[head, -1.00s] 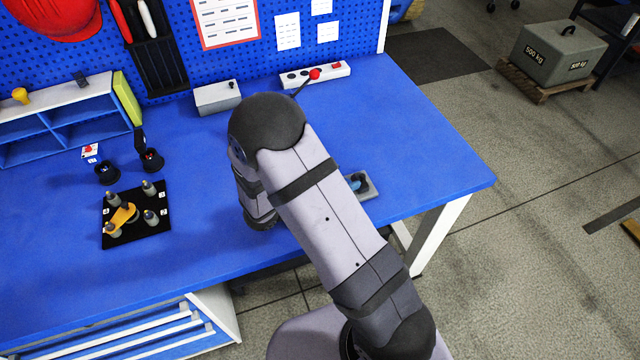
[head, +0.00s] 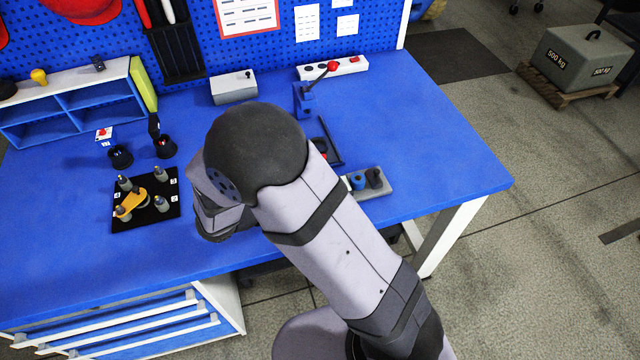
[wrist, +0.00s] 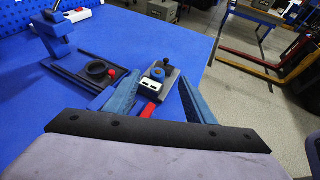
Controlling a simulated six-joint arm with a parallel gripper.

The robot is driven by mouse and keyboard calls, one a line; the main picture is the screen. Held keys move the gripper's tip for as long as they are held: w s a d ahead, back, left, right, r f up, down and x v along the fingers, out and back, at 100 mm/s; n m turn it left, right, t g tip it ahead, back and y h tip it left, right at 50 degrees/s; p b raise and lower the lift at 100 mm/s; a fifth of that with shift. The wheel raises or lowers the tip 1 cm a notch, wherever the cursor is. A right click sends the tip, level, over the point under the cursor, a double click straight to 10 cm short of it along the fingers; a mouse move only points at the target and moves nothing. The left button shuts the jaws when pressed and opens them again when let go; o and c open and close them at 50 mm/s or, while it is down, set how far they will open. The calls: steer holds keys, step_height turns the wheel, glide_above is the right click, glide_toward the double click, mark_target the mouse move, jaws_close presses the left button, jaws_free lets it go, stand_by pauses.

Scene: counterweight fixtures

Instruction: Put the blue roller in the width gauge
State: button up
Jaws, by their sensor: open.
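My gripper (wrist: 160,80) shows in the wrist view as two blue fingers, spread apart with nothing held. In the head view my arm hides it. I cannot tell which part is the width gauge.
A red piece (wrist: 148,110) shows low between the fingers. A black board with several pegs (head: 146,203) and two dark cups lie at the left. A grey box (head: 233,88) and a power strip (head: 332,68) stand at the back.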

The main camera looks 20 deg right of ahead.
steer(key=s+d+f+m+g+y, duration=0.25)
steer(key=s+d+m+g, duration=0.3)
steer(key=s+m, duration=0.3)
steer(key=s+a+m+y, duration=0.5)
steer(key=m+y, duration=0.5)
steer(key=m, duration=0.4)
steer(key=shift+a+r, duration=0.2)
steer(key=shift+a, duration=0.15)
step_height(320, 180, down, 36)
steer(key=b, duration=3.6)
steer(key=shift+f, duration=0.15)
